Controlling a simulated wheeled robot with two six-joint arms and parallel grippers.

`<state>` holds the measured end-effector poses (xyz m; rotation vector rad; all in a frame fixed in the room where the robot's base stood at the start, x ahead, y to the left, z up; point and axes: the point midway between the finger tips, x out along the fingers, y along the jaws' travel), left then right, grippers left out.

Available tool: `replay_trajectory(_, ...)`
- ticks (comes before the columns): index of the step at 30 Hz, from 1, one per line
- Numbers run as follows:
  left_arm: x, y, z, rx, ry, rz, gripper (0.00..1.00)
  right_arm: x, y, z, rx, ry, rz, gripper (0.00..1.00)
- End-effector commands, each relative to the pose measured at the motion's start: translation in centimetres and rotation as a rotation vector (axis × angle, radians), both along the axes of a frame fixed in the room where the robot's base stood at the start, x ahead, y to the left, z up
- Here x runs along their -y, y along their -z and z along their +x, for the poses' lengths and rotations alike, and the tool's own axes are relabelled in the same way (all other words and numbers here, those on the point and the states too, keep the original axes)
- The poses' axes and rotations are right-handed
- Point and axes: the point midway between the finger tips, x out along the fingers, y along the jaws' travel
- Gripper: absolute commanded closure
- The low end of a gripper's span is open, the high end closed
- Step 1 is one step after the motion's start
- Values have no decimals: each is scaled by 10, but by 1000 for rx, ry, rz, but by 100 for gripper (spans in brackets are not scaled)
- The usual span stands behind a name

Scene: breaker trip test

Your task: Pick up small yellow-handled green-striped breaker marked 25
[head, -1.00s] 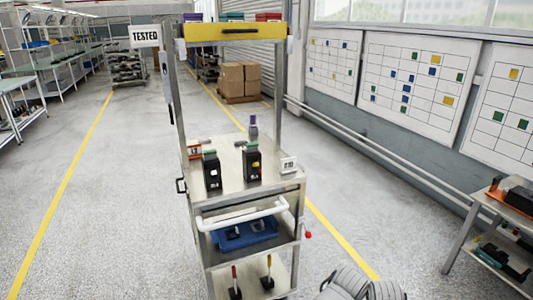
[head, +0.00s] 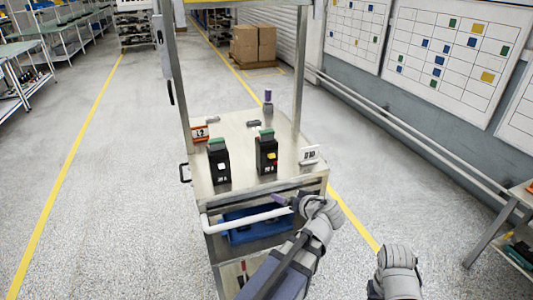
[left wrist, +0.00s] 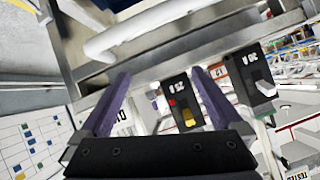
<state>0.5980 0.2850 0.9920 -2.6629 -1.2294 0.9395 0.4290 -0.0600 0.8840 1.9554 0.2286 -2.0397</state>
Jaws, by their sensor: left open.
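The yellow-handled breaker (head: 266,152) is black with a green top and stands upright on the trolley top, right of centre. Its yellow handle shows in the left wrist view (left wrist: 180,100), where its upside-down marking looks like 25. A white-handled breaker (head: 218,160) with a green top stands to its left; it also shows in the left wrist view (left wrist: 249,80). My left gripper (head: 282,199) is near the trolley's front edge, in front of the yellow-handled breaker and apart from it. Its purple fingers (left wrist: 162,80) are open and empty. My right gripper's fingers are not visible.
A white handle bar (head: 245,219) runs across the trolley front, close to my left gripper. A blue bin (head: 243,235) sits on the shelf below. Metal posts rise behind.

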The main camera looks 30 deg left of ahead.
Motion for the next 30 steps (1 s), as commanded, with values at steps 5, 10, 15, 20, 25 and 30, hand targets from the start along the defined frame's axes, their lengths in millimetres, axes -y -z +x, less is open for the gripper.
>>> replay_trajectory(5, -58, -67, 36, 361, -47, 134, 0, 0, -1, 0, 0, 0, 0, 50)
replay_trajectory(10, -78, -101, 52, 533, -18, 188, 0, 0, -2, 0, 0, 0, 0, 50)
replay_trajectory(15, -83, -112, 56, 587, 1, 203, 0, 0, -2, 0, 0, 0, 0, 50)
replay_trajectory(20, -85, -113, 59, 592, 1, 203, 0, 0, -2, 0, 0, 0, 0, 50)
replay_trajectory(25, -98, -112, 70, 590, 0, 204, 0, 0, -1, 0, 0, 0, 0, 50)
replay_trajectory(30, -103, -112, 73, 590, 1, 203, 0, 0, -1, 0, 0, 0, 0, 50)
